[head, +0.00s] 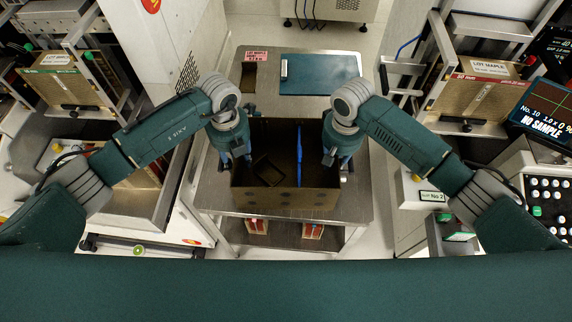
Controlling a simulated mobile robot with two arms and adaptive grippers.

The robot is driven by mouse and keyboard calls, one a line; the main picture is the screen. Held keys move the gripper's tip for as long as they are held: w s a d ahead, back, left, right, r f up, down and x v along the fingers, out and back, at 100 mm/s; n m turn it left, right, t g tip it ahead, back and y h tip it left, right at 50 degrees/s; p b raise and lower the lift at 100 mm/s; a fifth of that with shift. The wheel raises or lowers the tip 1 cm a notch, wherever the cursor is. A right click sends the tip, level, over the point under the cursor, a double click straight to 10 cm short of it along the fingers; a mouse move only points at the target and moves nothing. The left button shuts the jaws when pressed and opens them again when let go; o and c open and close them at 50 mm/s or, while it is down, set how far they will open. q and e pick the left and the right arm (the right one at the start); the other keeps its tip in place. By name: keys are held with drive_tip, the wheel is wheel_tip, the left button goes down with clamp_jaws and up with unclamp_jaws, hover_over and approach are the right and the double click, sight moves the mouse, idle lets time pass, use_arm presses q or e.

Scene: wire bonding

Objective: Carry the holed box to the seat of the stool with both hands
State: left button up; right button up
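The holed box (285,201) is a dark brown open-topped box with round marks or holes on its near wall. It sits over the steel cart top in the middle of the head view and looks upright. A dark frame and a blue upright piece (299,158) are inside it. My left gripper (238,160) is at the box's left wall and my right gripper (331,160) is at its right wall. Both point down. Their fingertips are small and dark against the walls, so I cannot tell whether they grip. I cannot make out a stool.
The steel cart (355,200) has a lower shelf with red-and-white items (312,231). A blue board (325,72) and a pink-labelled holder (256,56) lie at its far end. Machines flank both sides, with a monitor (545,112) at right. Floor shows beyond the cart.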

use_arm(q)
drive_tip(key=shift+f, duration=0.1)
use_arm(e)
drive_tip(key=shift+f, duration=0.15)
use_arm(q)
drive_tip(key=c, duration=0.4)
use_arm(e)
drive_tip(key=c, duration=0.4)
use_arm(q)
clamp_jaws()
use_arm(e)
clamp_jaws()
